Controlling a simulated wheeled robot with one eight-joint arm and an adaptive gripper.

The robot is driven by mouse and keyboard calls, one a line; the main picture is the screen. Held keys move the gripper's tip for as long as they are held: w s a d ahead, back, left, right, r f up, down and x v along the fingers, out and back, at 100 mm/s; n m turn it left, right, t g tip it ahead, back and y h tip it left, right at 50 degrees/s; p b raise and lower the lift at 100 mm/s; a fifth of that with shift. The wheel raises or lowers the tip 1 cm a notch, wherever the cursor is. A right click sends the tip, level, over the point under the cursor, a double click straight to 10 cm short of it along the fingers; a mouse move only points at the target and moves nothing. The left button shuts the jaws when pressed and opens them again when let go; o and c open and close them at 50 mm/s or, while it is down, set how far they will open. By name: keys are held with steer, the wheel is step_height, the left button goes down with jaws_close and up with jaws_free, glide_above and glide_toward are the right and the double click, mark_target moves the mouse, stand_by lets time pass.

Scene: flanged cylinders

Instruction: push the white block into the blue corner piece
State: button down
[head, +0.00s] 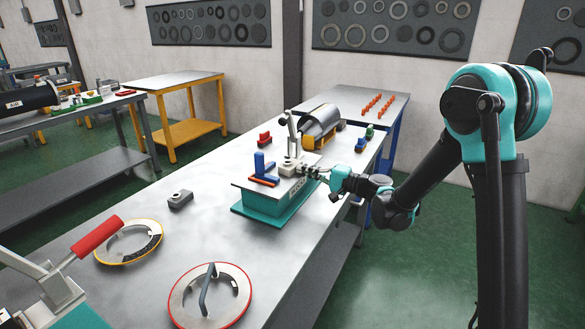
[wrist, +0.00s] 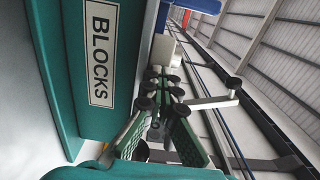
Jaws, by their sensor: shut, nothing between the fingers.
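The white block (head: 289,164) sits on the grey top plate of the teal stand (head: 275,207), right of the blue corner piece (head: 262,164). A gap of plate seems to lie between them. The blue corner piece has an upright part and a low arm. In the wrist view the white block (wrist: 163,49) is just beyond my fingertips, and a bit of blue (wrist: 204,5) shows at the top edge. My gripper (head: 303,171) is shut and empty at the block's right side; it also shows in the wrist view (wrist: 163,73). I cannot tell whether it touches the block.
A red-orange strip (head: 264,181) lies by the corner piece. A grey lever (head: 292,128) rises behind the block. A metal cylinder on a yellow holder (head: 318,140) stands behind. A dark block (head: 180,200) and two ringed discs (head: 210,297) lie on the bench at front left.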

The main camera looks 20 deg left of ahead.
stand_by(0.4)
steer(key=shift+s+d, duration=0.2)
steer(key=shift+d, duration=2.25)
steer(key=s+d+f+t+h, duration=0.1)
steer(key=s+d+f+h, duration=0.4)
steer(key=d, duration=1)
steer(key=s+d+f+h, duration=0.5)
steer(key=s+d+h, duration=0.2)
steer(key=d, duration=0.8)
steer(key=s+d+f+n+t+h, duration=0.1)
steer(key=s+d+f+h, duration=0.4)
steer(key=d, duration=1.1)
steer(key=shift+s+t+h, duration=0.3)
steer(key=shift+s+h, duration=0.2)
steer(key=shift+s, duration=0.3)
steer(key=shift+w+a+f, duration=0.1)
steer(key=shift+a, duration=0.05)
